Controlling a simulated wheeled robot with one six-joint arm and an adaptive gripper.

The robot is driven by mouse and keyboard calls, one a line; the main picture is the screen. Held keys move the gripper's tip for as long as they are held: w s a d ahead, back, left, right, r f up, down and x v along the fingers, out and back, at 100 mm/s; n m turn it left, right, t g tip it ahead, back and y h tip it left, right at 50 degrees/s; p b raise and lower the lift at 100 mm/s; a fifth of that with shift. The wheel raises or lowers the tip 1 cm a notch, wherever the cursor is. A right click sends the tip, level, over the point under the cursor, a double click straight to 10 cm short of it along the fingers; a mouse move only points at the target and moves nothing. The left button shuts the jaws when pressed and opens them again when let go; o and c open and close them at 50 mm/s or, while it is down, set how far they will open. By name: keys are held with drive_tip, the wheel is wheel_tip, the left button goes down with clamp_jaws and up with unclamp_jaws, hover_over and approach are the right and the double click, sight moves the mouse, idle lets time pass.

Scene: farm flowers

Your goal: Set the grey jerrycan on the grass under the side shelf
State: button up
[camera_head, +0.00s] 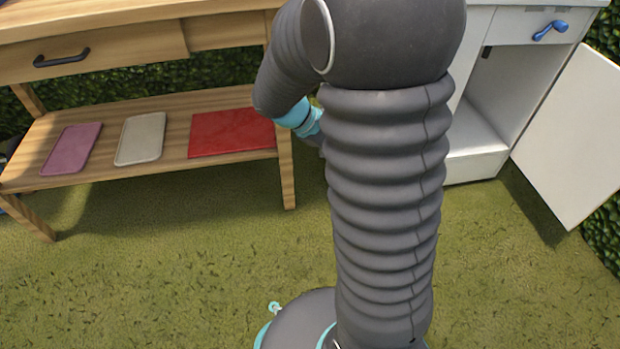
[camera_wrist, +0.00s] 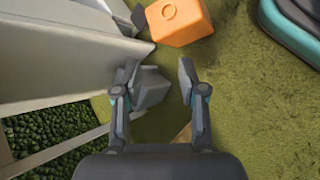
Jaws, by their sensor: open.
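In the wrist view my gripper (camera_wrist: 158,66) is open, one finger on each side of a grey blocky thing (camera_wrist: 152,92), probably the grey jerrycan. This thing lies nearer the left finger; I cannot tell whether they touch. It appears over or on the grass, beside a pale cabinet-like structure (camera_wrist: 60,60). No jerrycan shows in the head view, where my arm hides my gripper. I cannot tell which surface is the side shelf.
In the head view, a wooden table's lower shelf (camera_head: 185,107) holds pink, beige and red mats. A white cabinet (camera_head: 478,135) has its door (camera_head: 575,130) open at right. The front grass (camera_head: 130,280) is clear.

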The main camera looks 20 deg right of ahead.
drive_tip(key=s+a+r+m+t+y, duration=0.6)
drive_tip(key=s+a+r, duration=0.5)
drive_tip(key=s+a, duration=0.3)
drive_tip(key=shift+s+a+r+t+y, duration=0.3)
drive_tip(key=shift+a+t+y, duration=0.4)
drive_tip(key=shift+y, duration=0.5)
